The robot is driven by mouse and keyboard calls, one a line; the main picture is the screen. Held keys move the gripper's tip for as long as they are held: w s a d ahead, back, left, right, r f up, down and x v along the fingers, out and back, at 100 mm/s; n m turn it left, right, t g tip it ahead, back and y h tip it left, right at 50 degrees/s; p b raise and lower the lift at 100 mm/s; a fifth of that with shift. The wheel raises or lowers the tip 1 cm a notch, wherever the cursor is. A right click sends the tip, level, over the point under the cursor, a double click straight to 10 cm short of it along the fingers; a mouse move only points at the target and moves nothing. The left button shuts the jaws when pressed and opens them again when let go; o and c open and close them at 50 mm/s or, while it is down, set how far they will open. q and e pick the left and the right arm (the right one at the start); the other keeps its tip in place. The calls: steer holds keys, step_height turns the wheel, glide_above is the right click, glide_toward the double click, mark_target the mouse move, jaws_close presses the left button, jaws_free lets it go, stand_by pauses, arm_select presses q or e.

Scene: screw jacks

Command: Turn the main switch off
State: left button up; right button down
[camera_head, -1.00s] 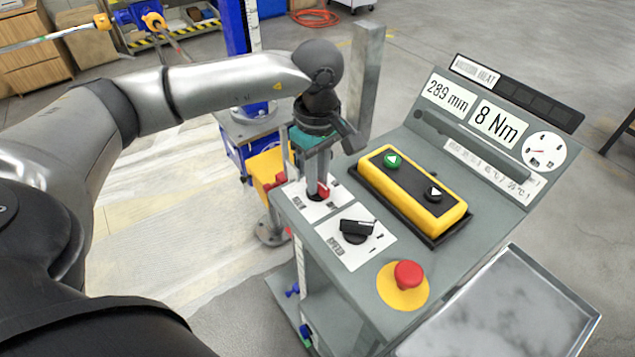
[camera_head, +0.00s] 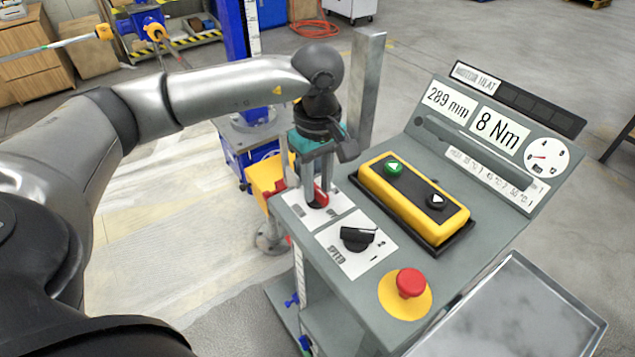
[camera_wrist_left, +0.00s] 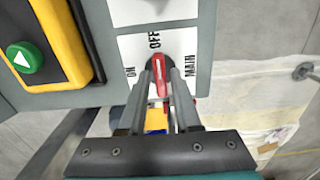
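The main switch (camera_wrist_left: 160,75) is a red handle on a white plate lettered ON, OFF and MAIN. In the left wrist view its white mark runs up towards OFF. In the head view the switch (camera_head: 319,197) is partly hidden by my left gripper (camera_head: 319,192), which comes down on it from above. In the wrist view the two fingers of my left gripper (camera_wrist_left: 161,82) lie close along both sides of the red handle and look closed on it. My right gripper is not in view.
The black speed knob (camera_head: 357,236) is just in front of the switch. A yellow button box (camera_head: 413,198) with green and black buttons sits to its right, and a red emergency button (camera_head: 410,282) nearer me. A grey post (camera_head: 366,90) rises behind the panel.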

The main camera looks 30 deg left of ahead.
mark_target(317, 189)
arm_select(q)
steer(key=shift+o, duration=1)
step_height(317, 189, up, 15)
steer(key=p, duration=0.1)
